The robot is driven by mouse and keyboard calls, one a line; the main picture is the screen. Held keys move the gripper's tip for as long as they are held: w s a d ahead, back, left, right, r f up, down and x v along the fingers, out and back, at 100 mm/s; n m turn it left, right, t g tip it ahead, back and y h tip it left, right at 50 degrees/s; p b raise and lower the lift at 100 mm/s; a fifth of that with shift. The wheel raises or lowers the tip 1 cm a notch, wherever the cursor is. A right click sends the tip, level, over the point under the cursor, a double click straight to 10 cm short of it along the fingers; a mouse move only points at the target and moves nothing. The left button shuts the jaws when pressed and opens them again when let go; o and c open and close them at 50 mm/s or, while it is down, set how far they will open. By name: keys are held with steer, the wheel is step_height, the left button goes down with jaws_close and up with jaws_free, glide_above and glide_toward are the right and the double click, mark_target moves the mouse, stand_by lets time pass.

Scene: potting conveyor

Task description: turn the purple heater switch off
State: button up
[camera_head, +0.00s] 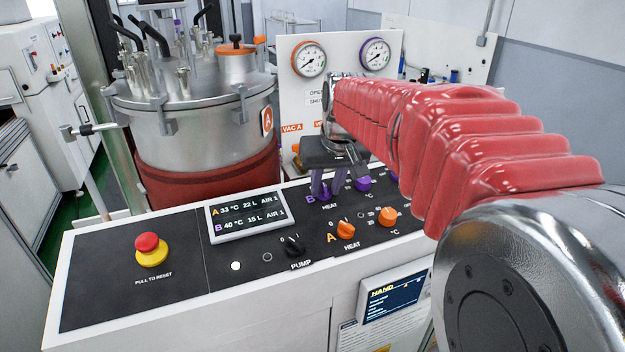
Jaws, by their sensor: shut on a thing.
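The purple heater switch (324,196) is in the back row of the black control panel, just above a HEAT label and right of the purple letter B. My gripper (328,188) reaches down over it, with one finger on each side, shut on its knob. The fingers and the gripper body hide much of the switch, so I cannot tell which way its pointer faces. A purple temperature dial (362,184) sits just to the right.
In the front row are an orange heater switch (346,230), an orange dial (388,216) and a black pump switch (293,245). A red emergency button (147,243) is at the left. A steel tank (195,120) and a gauge board (350,50) stand behind the panel.

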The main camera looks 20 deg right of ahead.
steer(key=n+y, duration=0.1)
steer(key=n, duration=0.3)
steer(key=shift+d, duration=0.1)
steer(key=shift+d+n+y, duration=0.1)
steer(key=shift+n+y, duration=0.4)
steer(key=shift+n, duration=1.5)
steer(key=o, duration=1.1)
steer(key=shift+c, duration=0.2)
steer(key=v, duration=1.3)
steer(key=shift+r, duration=0.45)
steer(key=shift+w, duration=0.1)
